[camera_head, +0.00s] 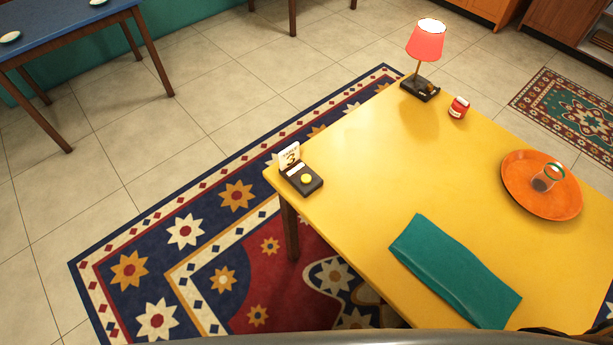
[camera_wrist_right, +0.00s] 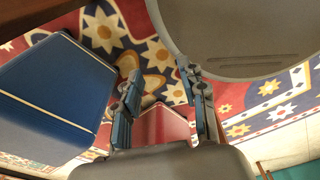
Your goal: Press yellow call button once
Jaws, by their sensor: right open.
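The yellow call button (camera_head: 306,178) is a small round yellow cap on a dark box. The box sits at the left corner of the yellow table (camera_head: 360,185), with a small white card standing behind the button. My right gripper (camera_wrist_right: 160,75) shows in the right wrist view, open and empty, its two fingers apart above the patterned rug. It is away from the button, which is not in that view. My left gripper is in neither view.
On the table are a teal cloth (camera_head: 455,272), an orange tray (camera_head: 520,205) with a glass (camera_head: 546,178), a red jar (camera_head: 459,108) and a red-shaded lamp (camera_head: 426,42). A blue flat-panelled object (camera_wrist_right: 55,95) is left of the right gripper. Table surface around the button is clear.

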